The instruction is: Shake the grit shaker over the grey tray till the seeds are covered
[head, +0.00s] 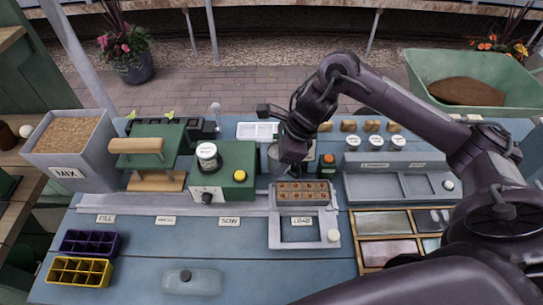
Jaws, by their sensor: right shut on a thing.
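The grey tray (278,199) sits in the frame marked LOAD, with brown-filled cells; whether seeds show in them is too small to tell. My right gripper (292,158) is just behind and above the tray, pointing down. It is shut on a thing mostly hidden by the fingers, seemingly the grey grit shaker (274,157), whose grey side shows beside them. I cannot tell whether it is tilted. My left gripper is not in view.
A green machine (237,160) with a yellow button stands left of the tray. A small orange-capped bottle (327,162) is close on the right. A grey MIX bin (58,170), purple tray (75,242) and yellow tray (65,270) are at left.

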